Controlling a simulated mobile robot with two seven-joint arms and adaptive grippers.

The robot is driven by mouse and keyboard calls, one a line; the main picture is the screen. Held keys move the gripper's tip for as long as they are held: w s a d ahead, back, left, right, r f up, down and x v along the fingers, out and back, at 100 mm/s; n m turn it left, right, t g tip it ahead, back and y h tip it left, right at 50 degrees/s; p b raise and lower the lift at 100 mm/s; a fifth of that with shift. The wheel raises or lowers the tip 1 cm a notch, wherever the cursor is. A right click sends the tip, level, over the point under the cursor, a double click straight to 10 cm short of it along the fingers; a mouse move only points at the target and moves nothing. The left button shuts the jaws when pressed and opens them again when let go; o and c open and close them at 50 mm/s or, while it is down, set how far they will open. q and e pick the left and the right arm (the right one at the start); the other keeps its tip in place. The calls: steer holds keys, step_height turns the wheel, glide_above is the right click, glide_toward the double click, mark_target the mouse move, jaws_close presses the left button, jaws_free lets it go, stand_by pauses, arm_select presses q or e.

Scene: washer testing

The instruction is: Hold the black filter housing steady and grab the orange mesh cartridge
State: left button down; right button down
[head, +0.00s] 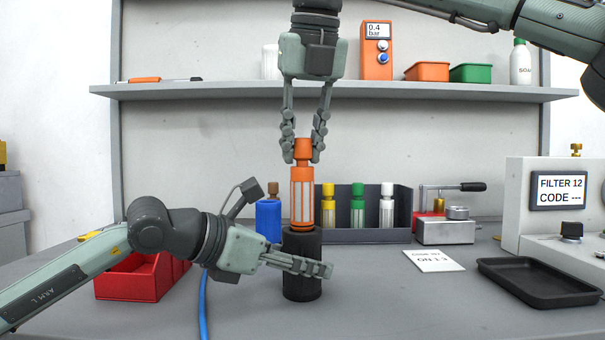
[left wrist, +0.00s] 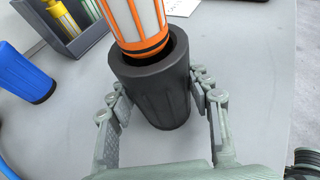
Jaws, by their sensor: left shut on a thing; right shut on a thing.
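The black filter housing (head: 302,268) stands upright on the grey table, its open mouth facing up. My left gripper (head: 322,268) is shut around it from the side; the left wrist view shows a finger on either side of the housing (left wrist: 155,100). The orange mesh cartridge (head: 302,195), with pale mesh panels, is upright directly over the housing. My right gripper (head: 303,150) points down from above and is shut on the cartridge's top. In the left wrist view the cartridge's lower end (left wrist: 140,28) is at the housing's mouth; I cannot tell whether it is slightly inside.
A blue housing (head: 268,218) stands behind left. A dark rack (head: 390,236) with yellow, green and white cartridges is behind right. Red bins (head: 128,284) sit at left. A press (head: 446,228), paper card (head: 433,261), black tray (head: 538,284) and test unit (head: 520,200) are at right.

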steer(key=shift+r, duration=0.35)
arm_select(q)
steer(key=c, duration=0.6)
jaws_free()
